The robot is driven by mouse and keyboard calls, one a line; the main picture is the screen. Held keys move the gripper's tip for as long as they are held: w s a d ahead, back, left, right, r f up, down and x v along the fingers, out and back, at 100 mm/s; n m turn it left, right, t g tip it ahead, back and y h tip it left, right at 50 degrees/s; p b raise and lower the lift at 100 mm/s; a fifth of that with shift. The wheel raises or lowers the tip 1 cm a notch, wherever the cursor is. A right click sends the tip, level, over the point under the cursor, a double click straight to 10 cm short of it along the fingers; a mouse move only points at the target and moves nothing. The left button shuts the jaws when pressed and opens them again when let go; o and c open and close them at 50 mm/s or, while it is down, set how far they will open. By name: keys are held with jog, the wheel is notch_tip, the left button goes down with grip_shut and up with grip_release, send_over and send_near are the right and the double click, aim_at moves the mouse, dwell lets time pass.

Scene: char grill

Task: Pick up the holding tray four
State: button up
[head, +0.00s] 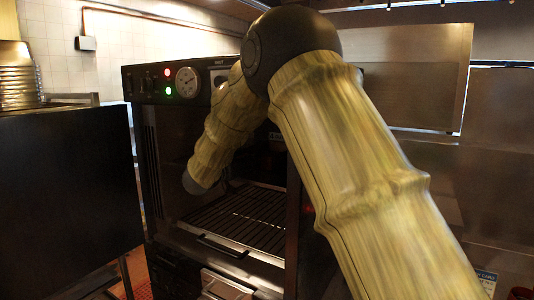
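No holding tray four can be made out with certainty. A dark char grill cabinet (152,150) stands in the middle of the head view, with its front opening facing me. A slatted grill rack (240,220) lies inside the opening and looks bare where it shows. My arm in its yellowish sleeve comes from the lower right, bends at a dark joint above the cabinet, and goes down in front of the opening. Its visible far end is a grey rounded part at the left of the opening. My gripper's fingers do not show. The arm hides the cabinet's right side.
A metal part (226,285) sits low below the rack. A large dark cabinet (65,190) stands at left, with stacked metal pans (17,75) on top. Steel panels (410,75) line the back right. A strip of red-orange floor (138,272) shows between the cabinets.

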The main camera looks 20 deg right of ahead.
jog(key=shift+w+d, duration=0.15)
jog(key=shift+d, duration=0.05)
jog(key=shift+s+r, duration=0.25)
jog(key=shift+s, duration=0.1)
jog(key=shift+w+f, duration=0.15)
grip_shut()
